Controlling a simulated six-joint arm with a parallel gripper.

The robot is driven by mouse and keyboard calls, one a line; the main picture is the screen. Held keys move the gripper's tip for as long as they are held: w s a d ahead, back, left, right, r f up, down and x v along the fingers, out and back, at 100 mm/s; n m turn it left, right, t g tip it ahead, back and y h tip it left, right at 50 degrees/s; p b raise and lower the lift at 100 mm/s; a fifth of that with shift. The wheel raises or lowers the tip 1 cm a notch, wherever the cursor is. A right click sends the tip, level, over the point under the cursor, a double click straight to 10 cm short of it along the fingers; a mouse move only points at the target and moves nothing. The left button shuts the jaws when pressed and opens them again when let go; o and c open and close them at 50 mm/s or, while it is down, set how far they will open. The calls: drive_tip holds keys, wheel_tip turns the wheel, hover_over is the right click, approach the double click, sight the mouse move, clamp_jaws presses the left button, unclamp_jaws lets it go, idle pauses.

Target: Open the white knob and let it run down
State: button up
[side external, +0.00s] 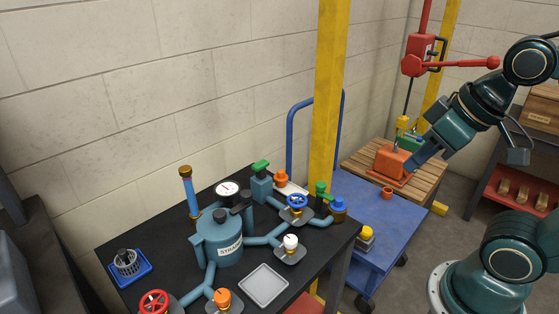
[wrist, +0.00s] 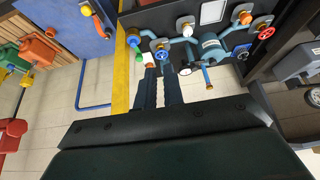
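The white knob (side external: 290,241) sits on a small grey plate at the end of a teal pipe, right of the teal vessel (side external: 219,243). In the wrist view the white knob (wrist: 186,26) shows near the top, beyond the fingertips. A grey tray (side external: 264,286) lies in front of the knob on the black bench. My gripper (side external: 418,158) is empty and in the air at the right, well away from the knob, over the cart side in the side view. In the wrist view its two fingers (wrist: 159,74) stand apart with a gap between them.
A blue-wheel valve (side external: 297,202), an orange knob (side external: 222,298) and a red wheel (side external: 154,302) share the bench. A pressure gauge (side external: 227,189) stands behind the vessel. A yellow post (side external: 326,100) rises behind the bench. A blue cart (side external: 370,225) is to the right.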

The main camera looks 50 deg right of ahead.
drive_tip(key=o, duration=0.7)
drive_tip(key=shift+w, duration=0.2)
drive_tip(key=shift+o, duration=0.6)
drive_tip(key=shift+w+a, duration=0.1)
drive_tip(key=shift+w, duration=0.15)
drive_tip(key=m+g+h, duration=0.2)
drive_tip(key=m+h, duration=0.1)
drive_tip(key=m, duration=0.6)
hover_over(291, 240)
drive_tip(key=s+a, duration=0.4)
wheel_tip(291, 240, down, 13)
drive_tip(key=shift+a+f, duration=0.1)
drive_tip(key=shift+s+x, duration=0.15)
drive_tip(key=shift+x, duration=3.25)
drive_tip(key=shift+s+x, duration=0.15)
drive_tip(key=shift+x, duration=3.25)
drive_tip(key=c, duration=0.9)
